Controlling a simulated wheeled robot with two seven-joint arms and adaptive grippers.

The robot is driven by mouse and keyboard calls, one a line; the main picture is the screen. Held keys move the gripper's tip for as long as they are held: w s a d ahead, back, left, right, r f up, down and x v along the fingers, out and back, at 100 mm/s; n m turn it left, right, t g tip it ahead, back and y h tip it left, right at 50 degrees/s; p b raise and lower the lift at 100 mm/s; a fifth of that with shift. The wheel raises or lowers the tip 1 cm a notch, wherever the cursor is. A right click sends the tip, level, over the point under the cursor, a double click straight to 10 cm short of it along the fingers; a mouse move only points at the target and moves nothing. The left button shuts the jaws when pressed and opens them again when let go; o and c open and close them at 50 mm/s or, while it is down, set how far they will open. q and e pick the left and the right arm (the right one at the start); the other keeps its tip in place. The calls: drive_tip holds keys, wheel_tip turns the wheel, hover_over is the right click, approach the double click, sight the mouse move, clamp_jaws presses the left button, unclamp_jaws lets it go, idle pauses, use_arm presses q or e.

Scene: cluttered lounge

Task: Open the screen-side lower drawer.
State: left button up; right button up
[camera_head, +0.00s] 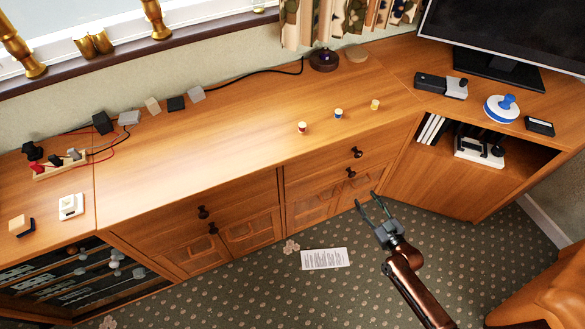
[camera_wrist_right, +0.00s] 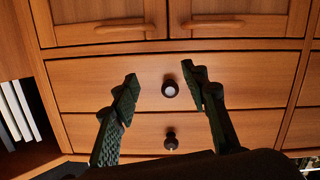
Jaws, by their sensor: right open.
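The screen-side lower drawer (camera_head: 322,185) is shut, flush in the wooden cabinet, below a matching upper drawer (camera_head: 325,158). Its dark round knob (camera_head: 351,173) is beside the tips of my right gripper (camera_head: 366,198), with a small gap in the head view. The right wrist view is upside down. There the lower knob (camera_wrist_right: 170,89) shows between the two open, empty fingers of my right gripper (camera_wrist_right: 160,74), nearer the right finger. My left gripper is not in view.
Panelled doors (camera_head: 322,203) lie under the drawers. An open shelf with white books (camera_head: 432,130) is on the right, under the screen (camera_head: 510,28). Small cups (camera_head: 302,128) stand on the cabinet top. A paper (camera_head: 324,259) lies on the carpet. An orange chair (camera_head: 545,290) is at lower right.

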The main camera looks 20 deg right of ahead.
sight(353, 177)
drive_tip(key=shift+t, duration=0.8)
drive_tip(key=w+r+b, duration=0.1)
drive_tip(key=w, duration=0.2)
drive_tip(key=w+a+r+b, duration=0.1)
drive_tip(key=w+r, duration=0.1)
drive_tip(key=w, duration=0.1)
drive_tip(key=w+a+r+b, duration=0.1)
drive_tip(key=w, duration=0.2)
drive_tip(key=shift+w+r+b, duration=0.2)
drive_tip(key=shift+w+b, duration=0.1)
drive_tip(key=shift+w+r, duration=0.1)
drive_tip(key=shift+w, duration=0.35)
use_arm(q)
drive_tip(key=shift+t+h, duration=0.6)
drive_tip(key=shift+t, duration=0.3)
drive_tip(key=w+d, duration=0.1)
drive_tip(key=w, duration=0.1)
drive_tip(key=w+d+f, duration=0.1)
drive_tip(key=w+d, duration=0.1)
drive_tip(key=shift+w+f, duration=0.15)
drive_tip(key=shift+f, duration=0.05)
use_arm(e)
clamp_jaws()
